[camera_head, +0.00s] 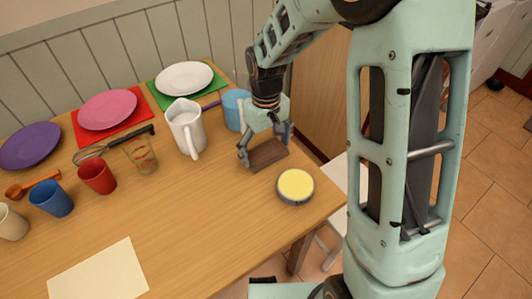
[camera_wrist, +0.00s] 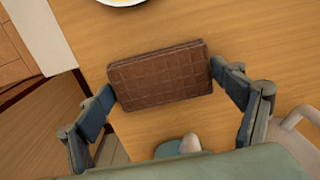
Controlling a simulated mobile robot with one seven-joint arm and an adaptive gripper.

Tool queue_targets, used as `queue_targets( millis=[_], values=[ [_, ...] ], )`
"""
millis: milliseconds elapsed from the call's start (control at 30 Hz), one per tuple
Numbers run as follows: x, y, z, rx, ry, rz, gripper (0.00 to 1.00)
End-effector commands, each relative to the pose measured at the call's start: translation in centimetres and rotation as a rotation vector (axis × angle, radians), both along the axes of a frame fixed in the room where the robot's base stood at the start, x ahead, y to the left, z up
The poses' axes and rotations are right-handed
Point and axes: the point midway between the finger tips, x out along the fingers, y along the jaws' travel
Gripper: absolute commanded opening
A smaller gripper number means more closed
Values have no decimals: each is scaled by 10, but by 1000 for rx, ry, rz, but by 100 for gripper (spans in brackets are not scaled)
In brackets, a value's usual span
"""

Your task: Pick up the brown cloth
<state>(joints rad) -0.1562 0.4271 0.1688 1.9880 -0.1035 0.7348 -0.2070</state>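The brown cloth (camera_wrist: 160,78) is a flat folded rectangle with a grid pattern. It lies on the wooden table near its right end; it also shows in the head view (camera_head: 265,154). My gripper (camera_head: 266,146) is over the cloth, pointing down. Its fingers are spread wide, one by each short end of the cloth, in the wrist view (camera_wrist: 162,78). The fingertips are at or very close to the cloth's edges; I cannot tell whether they touch it.
A yellow-topped round tin (camera_head: 295,186) stands just in front of the cloth. A white pitcher (camera_head: 186,128) and a light blue cup (camera_head: 236,109) stand close to my gripper. Plates, cups and a whisk (camera_head: 95,151) are farther left. The table's right edge is near.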

Motion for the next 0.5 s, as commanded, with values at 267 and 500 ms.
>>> queue_targets(
  millis=[267, 500],
  values=[
    [0, 0, 0, -1, -1, 0, 66],
    [1, 0, 7, 0, -2, 0, 66]
  ],
)
